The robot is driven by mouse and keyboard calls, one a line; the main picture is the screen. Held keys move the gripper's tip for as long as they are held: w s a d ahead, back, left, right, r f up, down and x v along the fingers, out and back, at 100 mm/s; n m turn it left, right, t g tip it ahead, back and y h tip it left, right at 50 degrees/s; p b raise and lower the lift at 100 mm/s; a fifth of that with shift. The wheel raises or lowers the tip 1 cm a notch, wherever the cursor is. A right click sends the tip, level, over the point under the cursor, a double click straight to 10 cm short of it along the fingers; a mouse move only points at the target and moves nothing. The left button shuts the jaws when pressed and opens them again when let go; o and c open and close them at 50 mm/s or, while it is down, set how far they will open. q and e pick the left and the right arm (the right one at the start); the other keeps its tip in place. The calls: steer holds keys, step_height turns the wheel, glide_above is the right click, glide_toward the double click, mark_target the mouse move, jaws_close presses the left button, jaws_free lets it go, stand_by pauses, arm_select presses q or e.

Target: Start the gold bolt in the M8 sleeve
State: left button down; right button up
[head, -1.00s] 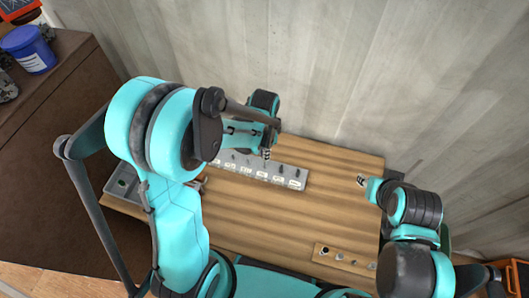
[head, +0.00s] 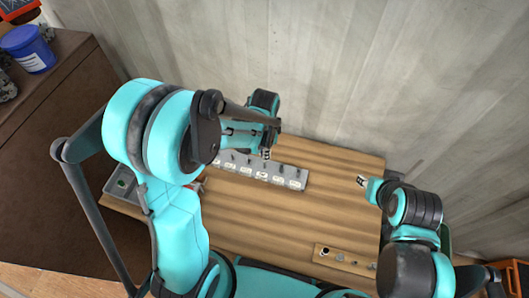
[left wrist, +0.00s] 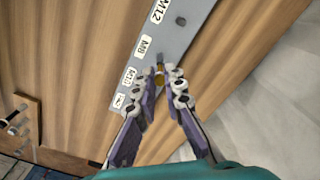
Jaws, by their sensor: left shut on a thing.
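My left gripper (left wrist: 163,82) is shut on the gold bolt (left wrist: 159,71), of which only a small part shows between the fingertips in the left wrist view. In the head view the left gripper (head: 266,153) hangs over the grey sleeve strip (head: 298,182). In the left wrist view the fingertips are beside the M8 label (left wrist: 143,46). The M8 sleeve is mostly hidden by the fingers, so I cannot tell whether the bolt touches it or has entered it. My right gripper (head: 362,182) is over the right part of the table, too small to read.
The strip carries several labelled sleeves, with the M12 label (left wrist: 160,11) and M10 label (left wrist: 128,77) either side of M8. A small wooden board (head: 322,258) with several metal pieces lies at the front right. The wooden table (head: 270,215) is clear between them.

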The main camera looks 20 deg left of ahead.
arm_select(q)
steer(key=shift+f+b, duration=1.85)
steer(key=shift+f, duration=0.1)
stand_by(0.5)
steer(key=m, duration=0.4)
steer(key=shift+m, duration=0.4)
steer(key=m, duration=0.6)
steer(key=shift+m, duration=0.3)
steer(key=m, duration=0.3)
steer(key=shift+w+m, duration=0.1)
steer(key=shift+m, duration=0.3)
steer(key=m, duration=0.3)
steer(key=shift+m, duration=0.3)
steer(key=c, duration=2)
jaws_free()
steer(key=shift+m, duration=0.7)
steer(key=o, duration=0.5)
steer(key=shift+c, duration=0.2)
